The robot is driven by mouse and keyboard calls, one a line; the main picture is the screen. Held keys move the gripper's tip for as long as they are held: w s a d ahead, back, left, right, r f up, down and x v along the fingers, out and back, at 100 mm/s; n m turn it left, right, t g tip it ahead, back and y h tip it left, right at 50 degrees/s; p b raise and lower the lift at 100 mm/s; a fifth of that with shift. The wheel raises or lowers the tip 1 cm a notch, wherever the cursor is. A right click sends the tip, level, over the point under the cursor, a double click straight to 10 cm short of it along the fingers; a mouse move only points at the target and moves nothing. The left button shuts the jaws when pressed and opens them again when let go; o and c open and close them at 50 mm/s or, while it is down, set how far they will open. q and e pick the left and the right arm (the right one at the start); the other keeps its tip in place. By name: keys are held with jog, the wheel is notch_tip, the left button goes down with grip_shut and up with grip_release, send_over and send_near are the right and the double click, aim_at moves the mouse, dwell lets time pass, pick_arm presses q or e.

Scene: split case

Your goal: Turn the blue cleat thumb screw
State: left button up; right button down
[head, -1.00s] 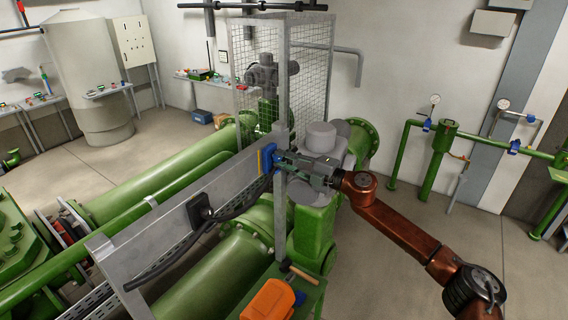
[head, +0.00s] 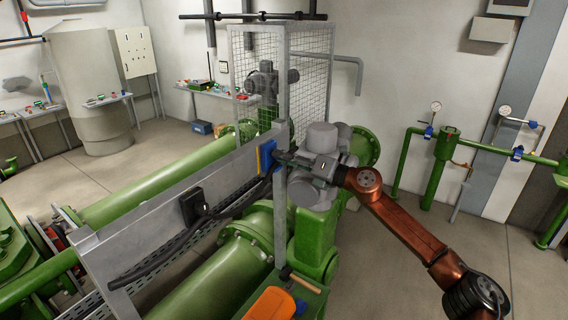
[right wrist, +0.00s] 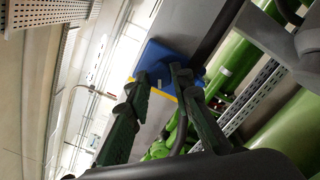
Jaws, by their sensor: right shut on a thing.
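The blue cleat (head: 267,155) with a yellow edge sits on the grey metal beam, near the cage's front post. It also shows in the right wrist view (right wrist: 165,62), just beyond my fingertips. My right gripper (head: 281,159) comes to the cleat from the right. In the right wrist view its two dark green fingers (right wrist: 160,76) are some way apart, with their tips at the cleat's face. It is shut on the cleat's thumb screw, which is too small and covered to make out. My left gripper is not in view.
The grey beam (head: 150,215) carries a black clamp (head: 193,205) and dark cable. A mesh cage (head: 310,75) stands behind. Green pipes (head: 205,278) run below. An orange object (head: 270,303) and a wooden-handled tool lie at the front. The floor at right is open.

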jog(key=shift+f+n+b, duration=0.2)
jog(key=shift+n+b, duration=0.2)
jog(key=shift+n, duration=0.2)
jog(key=c, duration=1.7)
grip_release()
jog(key=shift+c, duration=0.2)
jog(key=shift+r, duration=0.1)
jog(key=shift+d, duration=0.1)
jog(key=v, duration=1.2)
